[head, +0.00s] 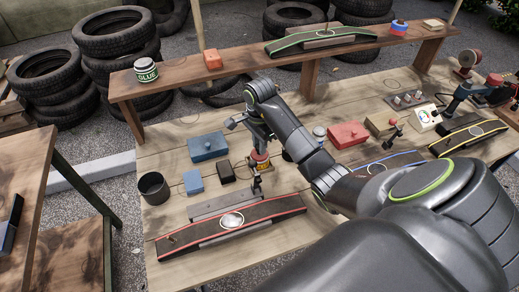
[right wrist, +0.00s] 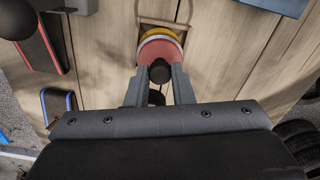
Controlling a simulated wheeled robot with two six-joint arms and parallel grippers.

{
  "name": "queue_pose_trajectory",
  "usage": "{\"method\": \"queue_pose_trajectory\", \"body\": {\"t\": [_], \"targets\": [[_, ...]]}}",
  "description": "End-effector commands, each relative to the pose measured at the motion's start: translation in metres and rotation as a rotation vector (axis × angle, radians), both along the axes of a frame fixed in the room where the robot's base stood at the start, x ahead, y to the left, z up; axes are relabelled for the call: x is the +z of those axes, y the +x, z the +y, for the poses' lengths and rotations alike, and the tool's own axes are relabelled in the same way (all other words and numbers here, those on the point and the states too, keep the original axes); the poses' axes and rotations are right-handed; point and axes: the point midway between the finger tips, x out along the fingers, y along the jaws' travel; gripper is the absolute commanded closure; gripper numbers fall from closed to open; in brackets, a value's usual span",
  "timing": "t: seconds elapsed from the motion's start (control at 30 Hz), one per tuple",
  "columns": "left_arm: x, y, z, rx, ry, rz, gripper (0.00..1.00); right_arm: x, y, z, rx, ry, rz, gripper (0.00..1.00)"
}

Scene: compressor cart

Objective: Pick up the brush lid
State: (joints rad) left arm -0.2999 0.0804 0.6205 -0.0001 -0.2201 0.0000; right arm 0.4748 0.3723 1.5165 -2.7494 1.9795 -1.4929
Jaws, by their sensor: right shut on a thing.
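A small red and yellow can (head: 261,164) stands on the wooden workbench. My right gripper (head: 260,145) is right above it, pointing down. In the right wrist view, the fingers are shut on a dark round knob (right wrist: 160,72), which I take to be the brush lid's handle. The can's round red and yellow top (right wrist: 160,45) shows just beyond the fingertips. The fingers hide part of the lid, and I cannot tell whether it is seated on the can or lifted off. My left gripper is not in view.
A blue box (head: 207,147), a smaller blue block (head: 193,183) and a black block (head: 226,171) lie left of the can. A red-edged ramp (head: 270,213) lies in front. A red box (head: 347,134) is to the right. A raised shelf (head: 235,72) runs behind.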

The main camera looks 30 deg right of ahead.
Motion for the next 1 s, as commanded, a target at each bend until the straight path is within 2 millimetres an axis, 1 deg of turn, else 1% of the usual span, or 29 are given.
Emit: {"method": "queue_pose_trajectory", "body": {"t": [0.17, 0.27, 0.37, 0.47, 0.8, 0.9, 1.0], "targets": [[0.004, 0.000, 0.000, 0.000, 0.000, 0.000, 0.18, 0.006, 0.000, 0.000, 0.000, 0.000, -0.001, 1.00], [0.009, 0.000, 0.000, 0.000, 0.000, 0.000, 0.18, 0.016, 0.000, 0.000, 0.000, -0.001, -0.001, 1.00], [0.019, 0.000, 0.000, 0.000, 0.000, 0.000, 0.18, 0.031, 0.001, 0.000, 0.000, -0.001, -0.003, 1.00], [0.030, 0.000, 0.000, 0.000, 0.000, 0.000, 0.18, 0.042, 0.000, 0.000, 0.000, -0.001, 0.000, 1.00], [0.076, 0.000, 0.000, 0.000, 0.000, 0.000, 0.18, 0.088, 0.000, 0.000, 0.000, 0.000, 0.000, 1.00], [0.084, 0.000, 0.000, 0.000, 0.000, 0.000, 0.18, 0.096, 0.000, 0.000, 0.000, 0.000, 0.000, 1.00], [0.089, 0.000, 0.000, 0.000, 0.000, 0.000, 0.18, 0.100, 0.000, 0.000, 0.000, 0.000, 0.000, 1.00]]}}
